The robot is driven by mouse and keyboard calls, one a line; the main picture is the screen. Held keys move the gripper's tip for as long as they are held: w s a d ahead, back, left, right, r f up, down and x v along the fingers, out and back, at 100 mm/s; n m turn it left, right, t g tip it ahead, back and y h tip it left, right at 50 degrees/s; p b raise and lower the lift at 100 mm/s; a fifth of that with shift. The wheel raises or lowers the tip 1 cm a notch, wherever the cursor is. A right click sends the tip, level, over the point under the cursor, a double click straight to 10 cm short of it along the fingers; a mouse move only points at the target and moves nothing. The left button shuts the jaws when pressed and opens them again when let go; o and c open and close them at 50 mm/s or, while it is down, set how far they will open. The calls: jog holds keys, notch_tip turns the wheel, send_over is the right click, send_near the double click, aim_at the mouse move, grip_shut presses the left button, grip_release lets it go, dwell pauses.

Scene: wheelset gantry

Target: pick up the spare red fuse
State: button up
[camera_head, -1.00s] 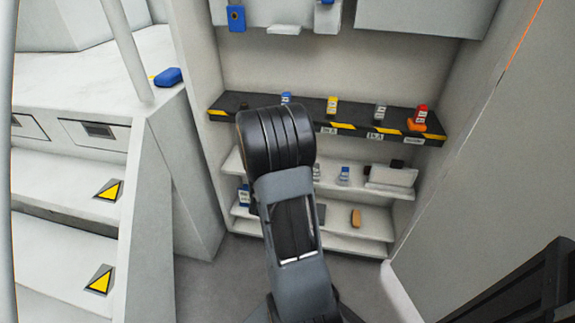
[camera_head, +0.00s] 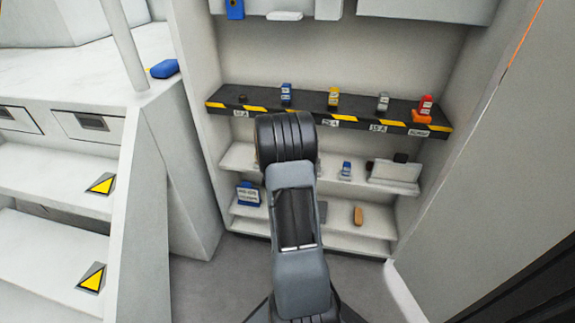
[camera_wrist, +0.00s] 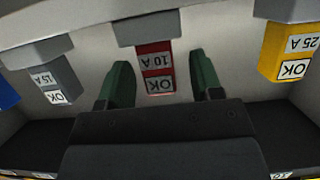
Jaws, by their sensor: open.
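In the head view a red fuse (camera_head: 425,104) stands at the right end of the dark upper shelf, beside a small orange piece. The tag on the shelf edge below it seems to read spare. In the wrist view a red fuse (camera_wrist: 155,68) with a grey end and a 10 A OK label shows between my fingertips. I cannot tell if it is the same one. My gripper (camera_wrist: 161,85) is open, one green finger on each side of this fuse, with gaps at both sides. In the head view my arm hides my gripper.
The wrist view shows a grey 15 A fuse (camera_wrist: 58,78) at left and a yellow 25 A fuse (camera_wrist: 288,52) at right. The striped upper shelf (camera_head: 235,96) also bears blue, yellow and grey fuses. Pale lower shelves (camera_head: 340,228) hold small items. Steps stand at left.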

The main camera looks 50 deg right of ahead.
jog(key=shift+w+d+f, duration=0.15)
jog(key=shift+w+d, duration=0.1)
jog(key=shift+d, duration=0.15)
jog(key=shift+c, duration=0.3)
jog(key=c, duration=0.9)
jog(key=shift+c, duration=0.2)
jog(key=shift+r, duration=0.5)
notch_tip(320, 180, up, 2)
jog(key=shift+r+p, duration=0.2)
jog(key=shift+p, duration=0.5)
jog(key=s+a+r+p, duration=0.5)
jog(key=s+a+r, duration=0.3)
jog(key=s, duration=0.3)
jog(key=shift+a+r, duration=0.4)
jog(key=shift+r, duration=0.45)
